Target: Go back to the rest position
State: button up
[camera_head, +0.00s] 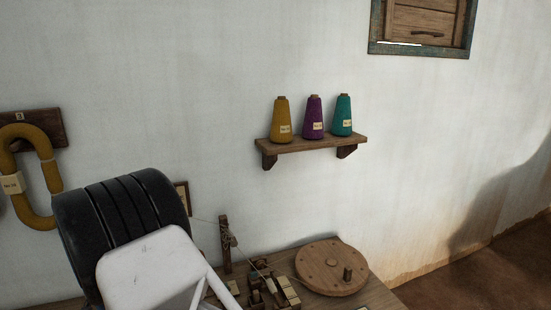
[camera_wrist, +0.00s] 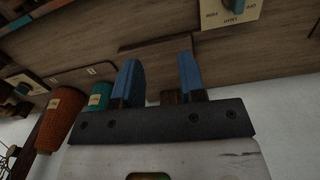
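My gripper (camera_wrist: 160,72) shows in the wrist view with its two blue fingers apart. The gap between them looks empty; a small brown wooden piece (camera_wrist: 171,97) shows behind the gap, and I cannot tell how far off it is. The gripper is near a wooden board (camera_wrist: 160,45) that crosses the wrist view. In the head view the gripper itself is hidden, and only my black and white arm links show at the lower left.
An orange cone (camera_wrist: 62,118) and a teal cone (camera_wrist: 100,95) are left of the fingers; a labelled switch (camera_wrist: 232,10) is above. A wall shelf (camera_head: 312,143) holds three yarn cones. A wooden wheel (camera_head: 331,268) lies on the table. A mustard yarn hank (camera_head: 47,178) hangs at left.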

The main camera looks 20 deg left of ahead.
jog(key=w+d+r+m, duration=0.1)
jog(key=w+d+r, duration=0.9)
jog(key=w+d, duration=0.2)
jog(key=w+d+r+m, duration=0.1)
jog(key=w+d+r, duration=0.45)
jog(key=d, duration=0.75)
jog(key=w+d+r+m, duration=0.1)
jog(key=w+d+r, duration=0.2)
jog(key=d+r, duration=0.75)
jog(key=w+d+r+m, duration=0.1)
jog(key=w+d+r, duration=0.35)
jog(key=d, duration=1.05)
jog(key=s+d+r+m+t, duration=0.1)
jog(key=s+d+r, duration=0.2)
jog(key=d, duration=0.6)
jog(key=s+d+r, duration=0.2)
jog(key=s+d, duration=0.1)
jog(key=d, duration=0.6)
jog(key=s+d+r+m+t, duration=0.1)
jog(key=s+d+r, duration=0.2)
jog(key=d, duration=0.6)
jog(key=s+d+f+m, duration=0.2)
jog(key=s+d+f, duration=0.1)
jog(key=s+d, duration=1.6)
jog(key=shift+s+t, duration=0.3)
jog(key=shift+s, duration=0.3)
